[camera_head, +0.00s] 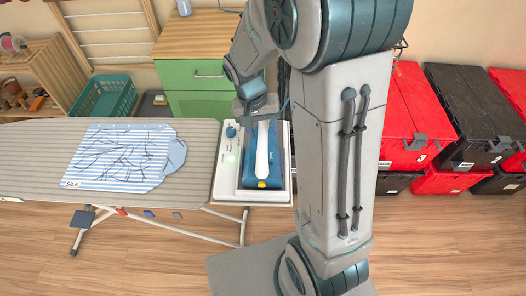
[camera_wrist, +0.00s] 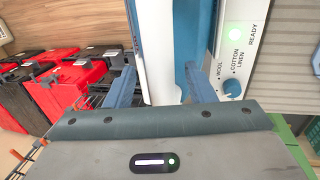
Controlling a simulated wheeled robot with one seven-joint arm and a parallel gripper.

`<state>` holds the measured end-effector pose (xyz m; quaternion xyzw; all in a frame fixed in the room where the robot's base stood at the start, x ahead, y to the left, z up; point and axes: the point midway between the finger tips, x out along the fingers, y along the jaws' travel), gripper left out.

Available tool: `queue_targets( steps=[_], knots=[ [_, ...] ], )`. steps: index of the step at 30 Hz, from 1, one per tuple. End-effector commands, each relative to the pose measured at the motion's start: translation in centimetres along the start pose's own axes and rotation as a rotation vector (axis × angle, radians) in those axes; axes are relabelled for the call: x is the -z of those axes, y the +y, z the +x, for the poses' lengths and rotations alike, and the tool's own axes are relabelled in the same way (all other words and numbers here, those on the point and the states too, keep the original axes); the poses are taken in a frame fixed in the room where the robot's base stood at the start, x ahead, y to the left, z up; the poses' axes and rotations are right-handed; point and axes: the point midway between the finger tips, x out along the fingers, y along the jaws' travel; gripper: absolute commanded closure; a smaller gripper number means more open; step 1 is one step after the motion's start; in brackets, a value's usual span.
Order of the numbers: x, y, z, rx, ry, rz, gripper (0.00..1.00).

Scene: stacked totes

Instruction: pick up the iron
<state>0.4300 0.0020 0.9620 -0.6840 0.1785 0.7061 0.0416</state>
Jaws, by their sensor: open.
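The iron (camera_head: 263,152) has a blue body, a white handle and a yellow button near its front end. It rests on the white station (camera_head: 228,172) at the right end of the ironing board. My gripper (camera_head: 260,118) is over the far end of the iron. In the wrist view my gripper's (camera_wrist: 163,88) two blue fingers are apart, with the iron's white handle (camera_wrist: 163,45) between them. I cannot tell if either finger touches it. The station's panel, with a dial and a lit READY light, shows at the right there.
A striped shirt (camera_head: 125,157) lies on the ironing board (camera_head: 35,165). A green cabinet (camera_head: 205,75) stands behind. A teal basket (camera_head: 103,97) is at the left. Red totes (camera_head: 405,110) and black totes (camera_head: 470,110) are stacked at the right.

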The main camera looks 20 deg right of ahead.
Motion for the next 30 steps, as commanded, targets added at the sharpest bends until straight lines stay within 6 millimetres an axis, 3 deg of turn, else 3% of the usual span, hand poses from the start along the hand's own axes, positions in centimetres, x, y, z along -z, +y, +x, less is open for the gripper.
queue_targets(
  steps=[7, 26, 30],
  knots=[
    [0.1, -0.1, 2.7, -0.001, -0.001, 0.001, 0.51],
    [0.2, -0.2, 3.2, 0.0, 0.001, 0.0, 0.51],
    [0.2, -0.1, 3.1, 0.0, 0.001, 0.0, 0.87]
  ],
)
